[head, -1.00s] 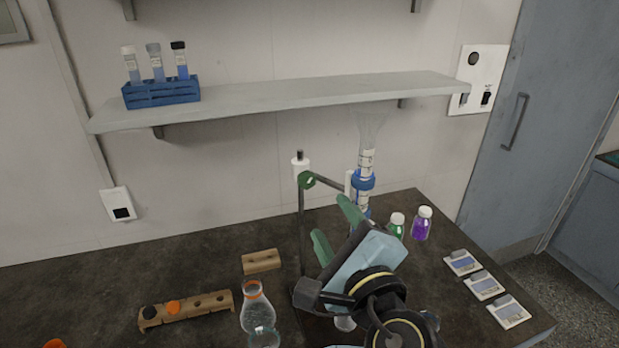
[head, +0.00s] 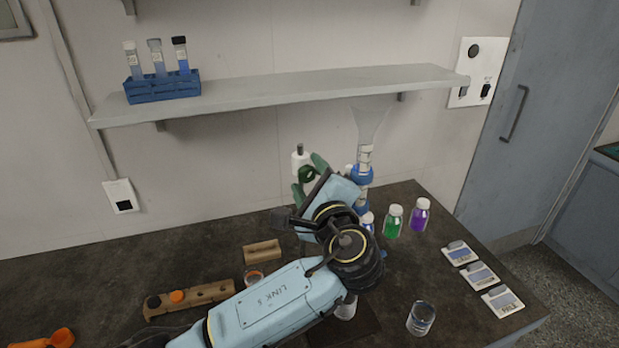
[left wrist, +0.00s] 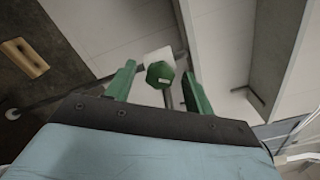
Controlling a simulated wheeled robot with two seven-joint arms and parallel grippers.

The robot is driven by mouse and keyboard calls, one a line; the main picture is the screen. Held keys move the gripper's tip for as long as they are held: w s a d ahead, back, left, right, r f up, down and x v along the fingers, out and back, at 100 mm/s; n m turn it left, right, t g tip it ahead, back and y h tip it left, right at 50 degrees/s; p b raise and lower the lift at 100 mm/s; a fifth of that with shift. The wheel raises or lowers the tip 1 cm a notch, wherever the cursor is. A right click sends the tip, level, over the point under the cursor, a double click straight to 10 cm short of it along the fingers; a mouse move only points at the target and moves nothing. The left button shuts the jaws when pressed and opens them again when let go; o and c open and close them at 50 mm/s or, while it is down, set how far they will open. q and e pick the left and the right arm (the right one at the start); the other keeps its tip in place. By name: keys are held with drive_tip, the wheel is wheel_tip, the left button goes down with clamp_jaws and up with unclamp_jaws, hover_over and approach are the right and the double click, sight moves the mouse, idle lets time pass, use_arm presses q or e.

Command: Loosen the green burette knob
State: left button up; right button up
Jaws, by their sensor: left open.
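The green burette knob (head: 306,174) is on the stand by the wall; it also shows in the left wrist view (left wrist: 160,73) as a green disc with a pale mark. My left gripper (head: 308,178) is open, its two green fingers on either side of the knob in the picture. In the left wrist view the knob lies between the fingertips (left wrist: 158,71), with a visible gap to each finger. I cannot tell how deep it sits between them. The arm hides most of the stand.
Green (head: 393,222) and purple (head: 420,215) bottles stand right of the burette. Wooden blocks (head: 262,251) lie at the left. A shelf (head: 280,92) runs above.

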use_arm(q)
drive_tip(key=c, duration=1)
drive_tip(key=shift+o, duration=0.2)
use_arm(e)
drive_tip(key=shift+s, duration=0.3)
use_arm(q)
drive_tip(key=shift+f+n, duration=0.1)
drive_tip(key=shift+n, duration=0.2)
use_arm(e)
drive_tip(key=shift+f, duration=0.2)
use_arm(q)
drive_tip(key=n+b, duration=0.2)
drive_tip(key=shift+f+n, duration=0.1)
drive_tip(key=shift+n, duration=0.2)
drive_tip(key=shift+n+b, duration=0.95)
drive_tip(key=shift+n, duration=0.65)
use_arm(e)
drive_tip(key=shift+f, duration=1.85)
use_arm(q)
drive_tip(key=o, duration=1)
drive_tip(key=shift+c, duration=0.2)
